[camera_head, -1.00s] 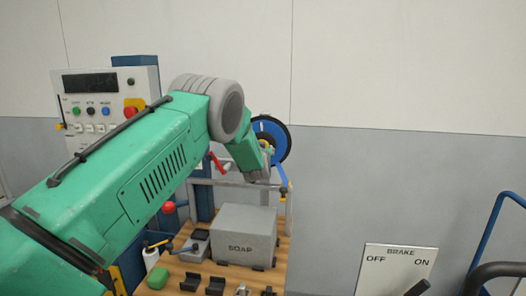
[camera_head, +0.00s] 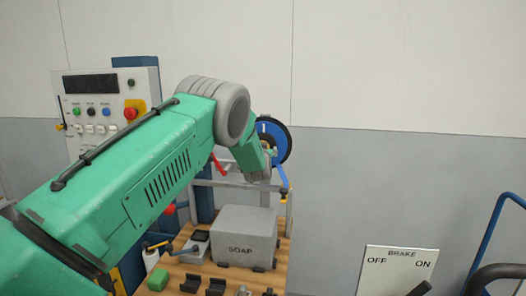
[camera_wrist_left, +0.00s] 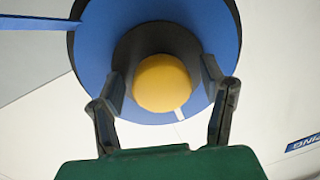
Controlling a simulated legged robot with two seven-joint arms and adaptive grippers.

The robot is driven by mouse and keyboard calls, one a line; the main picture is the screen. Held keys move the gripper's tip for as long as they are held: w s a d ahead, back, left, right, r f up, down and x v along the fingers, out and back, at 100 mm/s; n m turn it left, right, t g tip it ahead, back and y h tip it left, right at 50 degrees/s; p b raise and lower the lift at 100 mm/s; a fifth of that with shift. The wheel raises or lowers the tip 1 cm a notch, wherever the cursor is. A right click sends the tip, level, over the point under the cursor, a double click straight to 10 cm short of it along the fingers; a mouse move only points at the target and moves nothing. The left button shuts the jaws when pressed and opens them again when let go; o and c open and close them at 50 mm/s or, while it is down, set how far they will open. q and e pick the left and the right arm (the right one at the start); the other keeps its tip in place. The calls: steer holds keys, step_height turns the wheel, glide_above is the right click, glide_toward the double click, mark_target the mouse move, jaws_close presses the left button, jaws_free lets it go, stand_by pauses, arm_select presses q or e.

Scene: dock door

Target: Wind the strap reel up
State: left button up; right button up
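The strap reel (camera_head: 281,136) is a blue disc with a black rim, standing upright near the wall beyond the table. In the left wrist view its blue face (camera_wrist_left: 221,30) fills the top, with a dark round hub (camera_wrist_left: 160,38) and a yellow knob (camera_wrist_left: 162,83) at its centre. A blue strap (camera_wrist_left: 35,23) runs off to the left. My left gripper (camera_wrist_left: 163,84) faces the hub, with one finger on each side of the knob. Gaps show between fingers and knob; contact with the hub cannot be told. In the head view my arm hides the fingers.
A grey SOAP box (camera_head: 245,238) and a green block (camera_head: 156,280) are on the wooden table below my arm. A control panel (camera_head: 108,110) stands behind on the left. A brake sign (camera_head: 398,265) and a blue rail (camera_head: 492,225) are right.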

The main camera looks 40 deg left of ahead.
arm_select(q)
steer(key=v, duration=1.2)
steer(key=shift+a, duration=0.1)
stand_by(0.4)
